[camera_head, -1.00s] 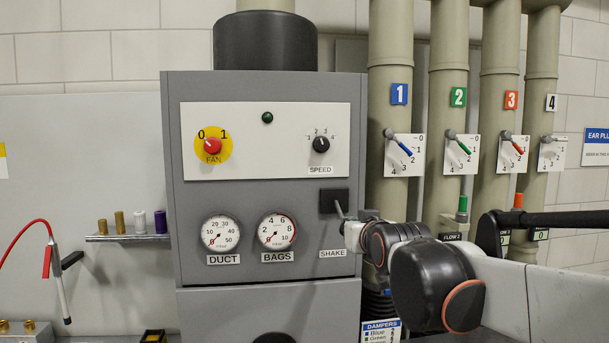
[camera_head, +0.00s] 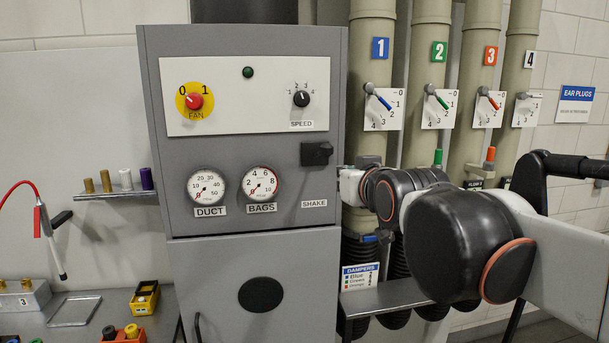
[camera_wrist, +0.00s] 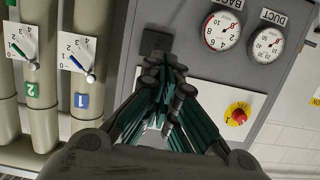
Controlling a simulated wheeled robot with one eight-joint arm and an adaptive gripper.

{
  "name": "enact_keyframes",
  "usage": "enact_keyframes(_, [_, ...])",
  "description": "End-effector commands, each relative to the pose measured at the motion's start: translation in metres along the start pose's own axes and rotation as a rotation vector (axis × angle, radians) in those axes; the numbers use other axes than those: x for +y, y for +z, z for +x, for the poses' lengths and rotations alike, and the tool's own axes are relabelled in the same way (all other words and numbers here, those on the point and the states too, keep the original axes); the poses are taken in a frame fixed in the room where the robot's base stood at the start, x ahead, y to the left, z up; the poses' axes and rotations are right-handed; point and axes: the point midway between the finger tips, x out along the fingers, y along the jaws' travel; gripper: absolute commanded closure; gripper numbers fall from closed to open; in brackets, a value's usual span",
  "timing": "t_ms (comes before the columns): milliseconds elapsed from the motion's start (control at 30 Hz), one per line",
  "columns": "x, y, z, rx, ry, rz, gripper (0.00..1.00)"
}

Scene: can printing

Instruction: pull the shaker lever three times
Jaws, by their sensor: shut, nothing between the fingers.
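The shaker's black block (camera_head: 314,154) sits on the grey cabinet front above the SHAKE label (camera_head: 314,203). Its lever is hard to make out; only a small dark knob shows at the block's right side. In the wrist view the black block (camera_wrist: 154,41) is just beyond my gripper's fingertips (camera_wrist: 165,63). The fingers are shut together with nothing between them. In the head view my arm's end is right of the SHAKE label, below and right of the block, and the fingers are not clear there. I cannot tell whether they touch the lever.
The cabinet carries a fan knob (camera_head: 194,101), a speed knob (camera_head: 302,99) and two gauges. Damper pipes with numbered plates stand right of it, close behind my arm. A shelf (camera_head: 112,195) with small cylinders is at left. Open space lies in front of the cabinet.

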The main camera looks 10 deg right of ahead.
Motion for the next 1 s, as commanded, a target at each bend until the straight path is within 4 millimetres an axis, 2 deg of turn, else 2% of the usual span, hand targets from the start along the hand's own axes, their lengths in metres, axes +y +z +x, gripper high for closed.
enact_keyframes(100, [0.000,0.002,-0.011,0.000,0.000,0.000,1.00])
enact_keyframes(300, [0.000,0.002,-0.019,0.000,0.000,0.000,1.00])
enact_keyframes(900, [0.000,0.002,-0.019,0.000,0.000,0.000,1.00])
enact_keyframes(1000, [0.000,-0.003,-0.017,-0.009,0.000,0.000,1.00])
